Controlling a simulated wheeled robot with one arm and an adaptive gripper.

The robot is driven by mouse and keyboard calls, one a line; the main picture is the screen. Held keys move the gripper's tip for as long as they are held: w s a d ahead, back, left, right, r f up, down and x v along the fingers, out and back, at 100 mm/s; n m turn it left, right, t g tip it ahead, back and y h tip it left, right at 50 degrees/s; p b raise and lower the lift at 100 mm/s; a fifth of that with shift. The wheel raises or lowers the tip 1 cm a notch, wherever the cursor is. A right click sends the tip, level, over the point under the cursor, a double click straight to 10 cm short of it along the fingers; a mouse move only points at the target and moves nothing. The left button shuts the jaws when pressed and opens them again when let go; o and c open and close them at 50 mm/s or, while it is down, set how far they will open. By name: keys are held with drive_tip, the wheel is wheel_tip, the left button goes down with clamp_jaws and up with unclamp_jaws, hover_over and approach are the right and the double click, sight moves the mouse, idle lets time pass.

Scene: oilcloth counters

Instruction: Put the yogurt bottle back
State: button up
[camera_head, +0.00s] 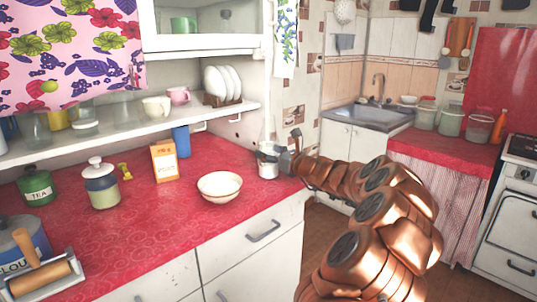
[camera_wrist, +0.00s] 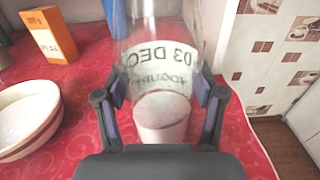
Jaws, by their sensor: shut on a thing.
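The yogurt bottle (camera_head: 268,165) is a clear glass bottle with white contents low inside, upright at the right end of the red counter (camera_head: 140,225). In the wrist view the bottle (camera_wrist: 162,112) fills the middle, with a pale label reading "03 DEC" and "yogurt". My gripper (camera_head: 282,160) reaches it from the right in the head view. In the wrist view its two dark fingers press on both sides of the bottle's body. I cannot tell whether its base touches the counter.
A cream bowl (camera_head: 220,187) and an orange carton (camera_head: 164,161) stand left of the bottle. A white-lidded jar (camera_head: 101,186) and a green tea tin (camera_head: 37,187) stand farther left. A shelf (camera_head: 120,122) with cups and plates hangs above. The counter's front middle is clear.

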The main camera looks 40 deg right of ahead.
idle(0.3)
drive_tip(key=o, duration=1.8)
drive_tip(key=shift+f, duration=0.1)
drive_tip(key=shift+s, duration=0.2)
drive_tip(key=s, duration=1.1)
drive_tip(key=shift+s+a, duration=0.25)
drive_tip(key=shift+s, duration=0.1)
